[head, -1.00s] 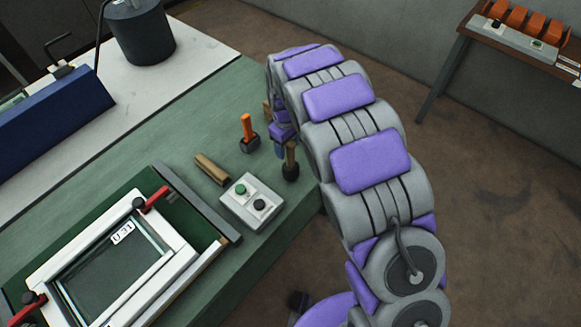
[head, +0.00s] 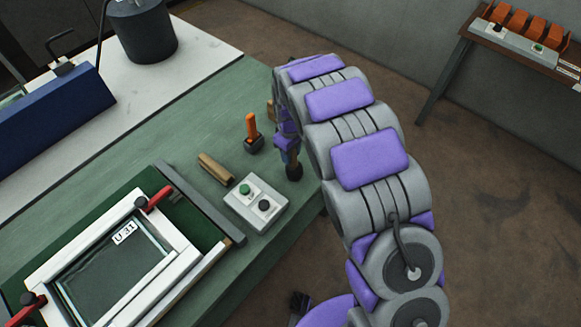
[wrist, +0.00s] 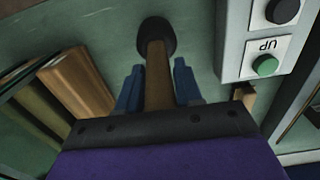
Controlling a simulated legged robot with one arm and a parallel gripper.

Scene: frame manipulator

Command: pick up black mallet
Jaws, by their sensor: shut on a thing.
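The black mallet (head: 294,172) stands head down on the green bench near its right edge. Its round black head also shows in the wrist view (wrist: 157,36), with the brown wooden handle running back toward me. My gripper (head: 289,150) is at the handle, above the head. In the wrist view its blue fingers (wrist: 157,85) lie on either side of the handle and are shut on it. The top of the handle is hidden by my gripper.
An orange-handled hammer (head: 252,133), a wooden piece (head: 215,169) and a grey two-button box (head: 256,203) are close by on the green bench (head: 205,125). A white-framed screen (head: 115,265) lies at lower left. Open floor is to the right.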

